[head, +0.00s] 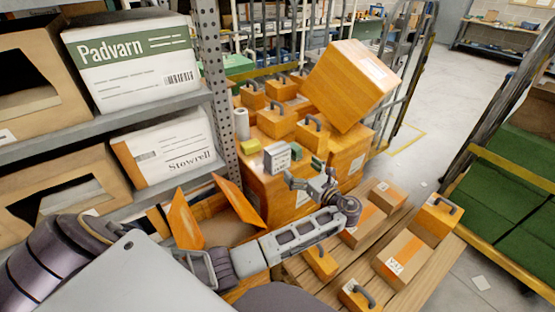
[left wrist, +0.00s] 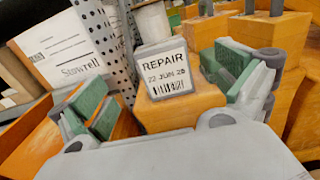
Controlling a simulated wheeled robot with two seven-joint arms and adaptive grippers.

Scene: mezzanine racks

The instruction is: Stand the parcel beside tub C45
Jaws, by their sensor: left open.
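A small grey-white box with a label reading REPAIR, a date and a barcode, likely the parcel (head: 277,157), stands upright on a large orange box (head: 275,190). It also shows in the left wrist view (left wrist: 164,72). My left gripper (head: 304,173) is open and close to it. In the left wrist view, the green-padded fingers of the left gripper (left wrist: 165,90) spread to either side of the parcel, with gaps. Several orange blocks with dark handles (head: 282,121) stand behind it. I cannot read C45 anywhere, so I cannot tell which thing is that tub.
A white roll (head: 241,124) and a yellow block (head: 250,146) stand left of the parcel. A big tilted carton (head: 345,85) rises behind. An open carton (head: 215,225) is in front; shelves (head: 160,105) stand left. Cartons lie on a wooden pallet (head: 435,262) at right.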

